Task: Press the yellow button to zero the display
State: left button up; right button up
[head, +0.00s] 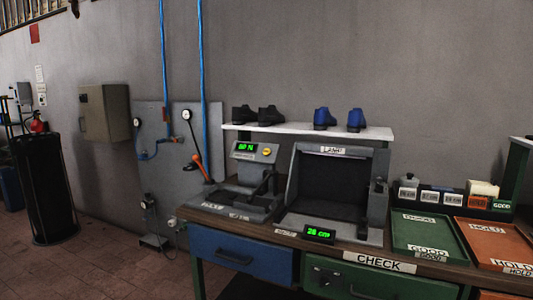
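The yellow button (267,153) is small and round. It sits on the upper panel of the grey heel press (235,200), at the left end of the workbench. A display with green characters (245,147) is just left of the button; its text is too small to read surely. An orange-tipped lever (202,166) stands at the left of the press. A second green display (319,233) at the bench's front edge appears to read 28 cm. Neither of my grippers is in view.
A dark open-fronted box (331,190) stands right of the press. Black shoes (257,115) and blue shoes (325,118) are on the shelf (310,131) above. The floor at left is clear before a black bin (47,190).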

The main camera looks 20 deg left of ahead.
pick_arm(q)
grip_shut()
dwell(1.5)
